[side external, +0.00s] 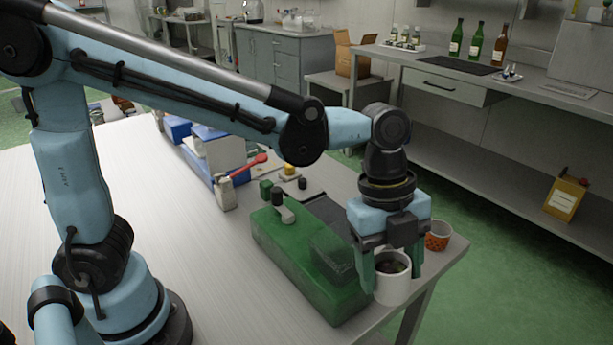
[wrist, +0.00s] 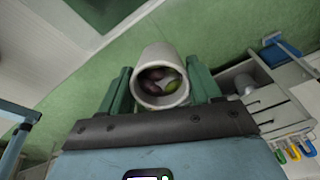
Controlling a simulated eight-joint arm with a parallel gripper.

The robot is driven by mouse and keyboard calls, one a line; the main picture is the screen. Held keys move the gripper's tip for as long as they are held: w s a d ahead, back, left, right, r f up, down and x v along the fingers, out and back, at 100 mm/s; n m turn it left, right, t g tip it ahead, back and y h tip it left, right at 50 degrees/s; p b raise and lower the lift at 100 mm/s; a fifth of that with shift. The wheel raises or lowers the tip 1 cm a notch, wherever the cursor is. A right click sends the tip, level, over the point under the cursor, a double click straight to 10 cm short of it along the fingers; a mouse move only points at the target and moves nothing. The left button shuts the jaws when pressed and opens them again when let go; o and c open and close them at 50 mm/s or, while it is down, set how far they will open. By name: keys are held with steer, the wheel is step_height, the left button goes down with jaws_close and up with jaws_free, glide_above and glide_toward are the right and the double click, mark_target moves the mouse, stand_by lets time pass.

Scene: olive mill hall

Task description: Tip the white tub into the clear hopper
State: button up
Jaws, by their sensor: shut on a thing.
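The white tub (side external: 393,291) is held between the green fingers of my gripper (side external: 391,270), over the right end of the green machine or just beyond it. It looks roughly upright in the side view. In the wrist view the tub (wrist: 162,55) shows its open mouth, with dark olives and a green one (wrist: 172,87) inside. The clear hopper (side external: 333,256) appears to be the see-through, dark-looking box on the green machine (side external: 290,262), left of my gripper; its outline is hard to make out.
A patterned orange cup (side external: 438,236) stands near the table's right corner, behind my gripper. Blue-and-white equipment (side external: 205,150) and a red-handled item (side external: 248,166) stand farther back on the table (side external: 225,280). The table's left part is clear.

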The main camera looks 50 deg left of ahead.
steer(key=shift+a+r+h, duration=0.1)
steer(key=shift+a+h, duration=0.3)
steer(key=shift+h, duration=0.1)
steer(key=shift+a+r+h, duration=0.1)
steer(key=shift+a+h, duration=0.15)
steer(key=shift+h, duration=0.05)
steer(key=shift+a+r+h, duration=1.55)
steer(key=shift+r+h, duration=0.05)
steer(key=shift+r, duration=0.25)
steer(key=shift+a+f+h, duration=0.35)
steer(key=shift+f+h, duration=0.2)
steer(key=shift+h, duration=0.35)
steer(key=shift+a+r+h, duration=0.15)
steer(key=shift+h, duration=0.7)
steer(key=shift+a+r+h, duration=0.1)
steer(key=shift+r+h, duration=0.05)
steer(key=shift+h, duration=0.7)
stand_by(1.6)
steer(key=shift+a+f+h+b, duration=0.1)
steer(key=shift+f+h+b, duration=0.2)
steer(key=shift+f+h, duration=0.25)
stand_by(0.6)
